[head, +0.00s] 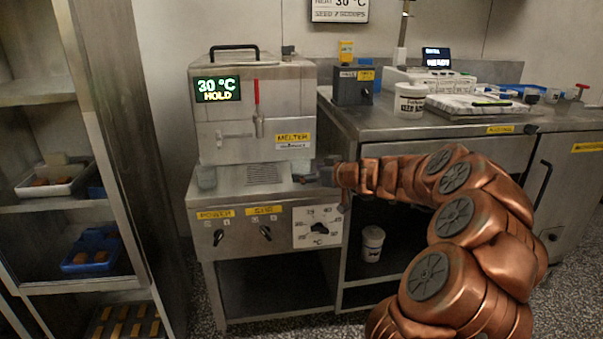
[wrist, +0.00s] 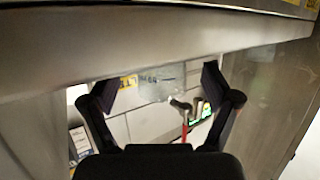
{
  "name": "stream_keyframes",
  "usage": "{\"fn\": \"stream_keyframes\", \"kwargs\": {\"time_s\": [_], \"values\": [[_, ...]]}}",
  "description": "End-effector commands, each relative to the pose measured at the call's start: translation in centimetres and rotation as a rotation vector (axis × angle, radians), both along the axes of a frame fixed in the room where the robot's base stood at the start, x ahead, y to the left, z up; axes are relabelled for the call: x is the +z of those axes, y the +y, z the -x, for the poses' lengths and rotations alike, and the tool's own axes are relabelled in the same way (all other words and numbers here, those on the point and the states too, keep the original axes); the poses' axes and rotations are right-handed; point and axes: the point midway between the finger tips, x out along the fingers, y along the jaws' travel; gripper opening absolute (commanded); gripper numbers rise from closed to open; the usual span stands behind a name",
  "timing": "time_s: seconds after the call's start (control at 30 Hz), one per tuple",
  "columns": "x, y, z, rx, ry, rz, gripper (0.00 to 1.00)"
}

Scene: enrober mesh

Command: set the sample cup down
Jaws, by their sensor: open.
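My gripper (head: 318,174) is at the right end of the melter's ledge in the head view. In the wrist view its two dark fingers stand wide apart (wrist: 160,87). A pale, see-through thing, which looks like the sample cup (wrist: 158,84), shows between the fingers with gaps on both sides. It borders the steel ledge (wrist: 60,65), but I cannot tell for certain whether it rests on it. In the head view I cannot make out the cup. The melter (head: 225,127) shows "30 °C HOLD" and has a red-handled tap (head: 258,110).
A drip grille (head: 263,174) lies on the ledge left of my gripper. To the right, a steel counter (head: 385,122) holds a dark box (head: 352,87), a white tub (head: 410,100) and papers (head: 475,105). A shelf rack (head: 45,205) with trays stands at the left.

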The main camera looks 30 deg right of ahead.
Motion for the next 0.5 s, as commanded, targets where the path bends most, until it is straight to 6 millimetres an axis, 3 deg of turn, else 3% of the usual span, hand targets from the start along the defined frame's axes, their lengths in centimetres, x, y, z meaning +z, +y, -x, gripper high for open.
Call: {"fn": "stream_keyframes", "kwargs": {"time_s": [0.23,0.5], "values": [[-0.6,0.6,-2.7,-0.001,0.0,0.005,0.88],[-0.7,0.8,-3.2,0.001,-0.001,0.002,0.88]]}}
